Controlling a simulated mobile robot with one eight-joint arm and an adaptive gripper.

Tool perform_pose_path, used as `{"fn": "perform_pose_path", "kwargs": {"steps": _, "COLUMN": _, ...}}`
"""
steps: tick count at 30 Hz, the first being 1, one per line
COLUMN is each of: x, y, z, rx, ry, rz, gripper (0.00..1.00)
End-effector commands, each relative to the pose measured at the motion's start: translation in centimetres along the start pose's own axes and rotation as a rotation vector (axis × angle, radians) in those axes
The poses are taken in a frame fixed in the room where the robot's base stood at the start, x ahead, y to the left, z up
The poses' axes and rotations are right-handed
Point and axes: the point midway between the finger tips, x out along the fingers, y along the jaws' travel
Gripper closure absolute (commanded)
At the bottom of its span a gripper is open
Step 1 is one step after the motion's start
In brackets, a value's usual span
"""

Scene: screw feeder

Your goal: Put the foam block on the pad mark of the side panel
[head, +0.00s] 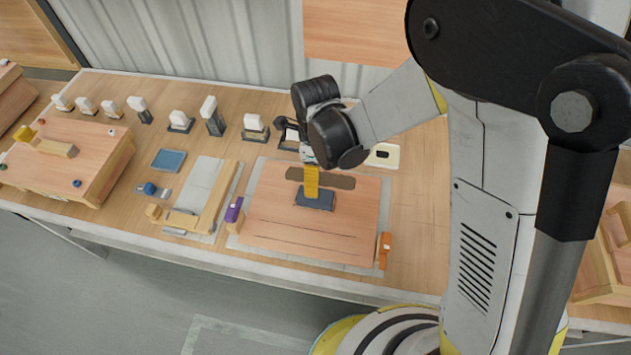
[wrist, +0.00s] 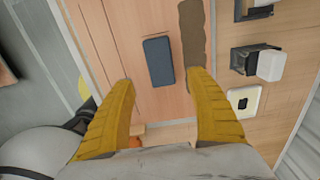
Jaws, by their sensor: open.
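A dark slate-blue block (head: 316,201), which looks like the foam block, lies flat on the wooden side panel (head: 300,232). In the wrist view the block (wrist: 158,62) lies lengthwise between the lines of my two fingers, beyond their tips. A long dark brown patch (head: 338,181) on the panel runs beside the block, with bare wood between them in the wrist view (wrist: 194,45). I cannot tell whether this patch is the pad mark or whether a mark is under the block. My gripper (wrist: 165,80) is open and empty, its yellow fingers (head: 311,180) pointing down over the block.
A purple clamp-like piece (head: 233,210) and an orange one (head: 384,250) stand at the panel's left and right edges. Wooden bars (head: 212,205) lie to the left. A blue tray (head: 168,160) is farther left. Several white-topped holders (head: 255,125) line the back.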

Motion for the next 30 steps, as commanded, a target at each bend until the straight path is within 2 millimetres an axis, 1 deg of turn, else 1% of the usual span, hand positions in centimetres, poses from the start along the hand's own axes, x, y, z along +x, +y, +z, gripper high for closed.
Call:
{"fn": "perform_pose_path", "kwargs": {"steps": 1, "x": -0.9, "y": 0.0, "z": 0.0, "rx": 0.000, "ry": 0.000, "rz": 0.000, "gripper": 0.35}}
{"fn": "perform_pose_path", "kwargs": {"steps": 3, "x": -1.5, "y": 0.0, "z": 0.0, "rx": 0.000, "ry": 0.000, "rz": 0.000, "gripper": 0.35}}
{"fn": "perform_pose_path", "kwargs": {"steps": 6, "x": -1.9, "y": 0.0, "z": 0.0, "rx": 0.000, "ry": 0.000, "rz": 0.000, "gripper": 0.35}}
{"fn": "perform_pose_path", "kwargs": {"steps": 11, "x": -2.1, "y": 0.0, "z": -0.1, "rx": -0.003, "ry": -0.001, "rz": -0.001, "gripper": 0.35}}
{"fn": "perform_pose_path", "kwargs": {"steps": 14, "x": -3.1, "y": -0.2, "z": -0.7, "rx": -0.043, "ry": -0.009, "rz": -0.014, "gripper": 0.35}}
{"fn": "perform_pose_path", "kwargs": {"steps": 17, "x": -5.5, "y": -0.6, "z": -2.4, "rx": -0.153, "ry": -0.027, "rz": -0.051, "gripper": 0.35}}
{"fn": "perform_pose_path", "kwargs": {"steps": 20, "x": -8.8, "y": -0.9, "z": -4.8, "rx": -0.323, "ry": -0.042, "rz": -0.114, "gripper": 0.35}}
{"fn": "perform_pose_path", "kwargs": {"steps": 21, "x": -10.2, "y": -1.0, "z": -6.0, "rx": -0.398, "ry": -0.044, "rz": -0.145, "gripper": 0.35}}
{"fn": "perform_pose_path", "kwargs": {"steps": 23, "x": -12.1, "y": -0.9, "z": -7.7, "rx": -0.514, "ry": -0.039, "rz": -0.191, "gripper": 0.35}}
{"fn": "perform_pose_path", "kwargs": {"steps": 24, "x": -13.3, "y": -0.7, "z": -8.8, "rx": -0.590, "ry": -0.032, "rz": -0.222, "gripper": 0.35}}
{"fn": "perform_pose_path", "kwargs": {"steps": 27, "x": -15.8, "y": -0.1, "z": -11.6, "rx": -0.780, "ry": 0.002, "rz": -0.299, "gripper": 0.35}}
{"fn": "perform_pose_path", "kwargs": {"steps": 30, "x": -18.0, "y": 0.9, "z": -14.3, "rx": -0.968, "ry": 0.059, "rz": -0.373, "gripper": 0.35}}
